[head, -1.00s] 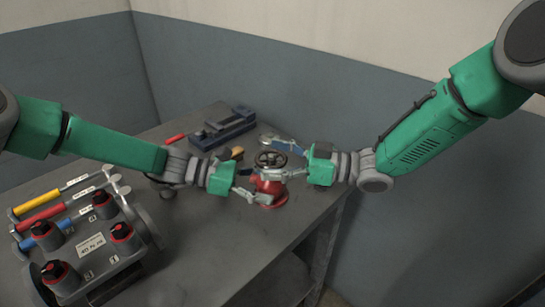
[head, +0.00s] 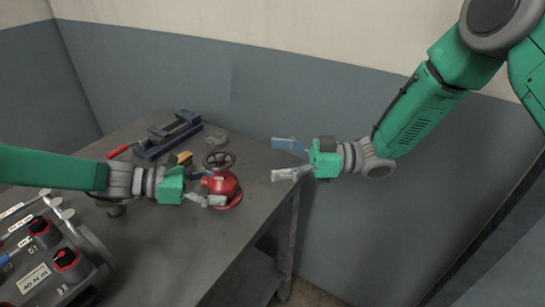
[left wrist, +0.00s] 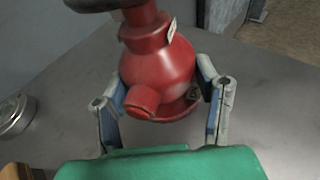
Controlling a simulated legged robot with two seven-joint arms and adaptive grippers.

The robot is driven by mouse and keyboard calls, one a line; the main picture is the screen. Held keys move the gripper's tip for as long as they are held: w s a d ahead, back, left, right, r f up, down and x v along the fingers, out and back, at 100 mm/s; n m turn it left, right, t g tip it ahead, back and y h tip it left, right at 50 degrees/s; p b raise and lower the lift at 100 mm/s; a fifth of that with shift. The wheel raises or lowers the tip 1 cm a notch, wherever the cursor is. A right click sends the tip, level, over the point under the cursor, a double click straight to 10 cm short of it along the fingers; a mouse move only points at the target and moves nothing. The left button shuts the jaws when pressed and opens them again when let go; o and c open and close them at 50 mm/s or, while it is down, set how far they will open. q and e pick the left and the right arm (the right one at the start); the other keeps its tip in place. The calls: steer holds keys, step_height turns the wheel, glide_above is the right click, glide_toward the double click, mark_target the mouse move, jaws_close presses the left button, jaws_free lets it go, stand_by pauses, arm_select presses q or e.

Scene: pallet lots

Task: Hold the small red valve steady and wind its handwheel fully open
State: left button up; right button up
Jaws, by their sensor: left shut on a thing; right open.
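The small red valve (head: 222,186) stands on the grey workbench near its right edge, with its dark handwheel (head: 219,160) on top. My left gripper (head: 206,190) is at the valve's left side, its fingers shut on the body. In the left wrist view the red body (left wrist: 158,65) sits between the two fingers, and only the lower edge of the handwheel (left wrist: 98,4) shows at the top. My right gripper (head: 283,160) is open and empty, to the right of the valve and clear of the handwheel, beyond the bench edge.
A blue vise (head: 170,137) with a red handle lies at the back of the workbench (head: 185,250). A yellow-brown block (head: 181,158) sits behind my left gripper. A rack (head: 85,265) with red-and-black knobs stands at front left.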

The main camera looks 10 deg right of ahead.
arm_select(q)
steer(key=o, duration=1)
steer(key=shift+c, duration=0.2)
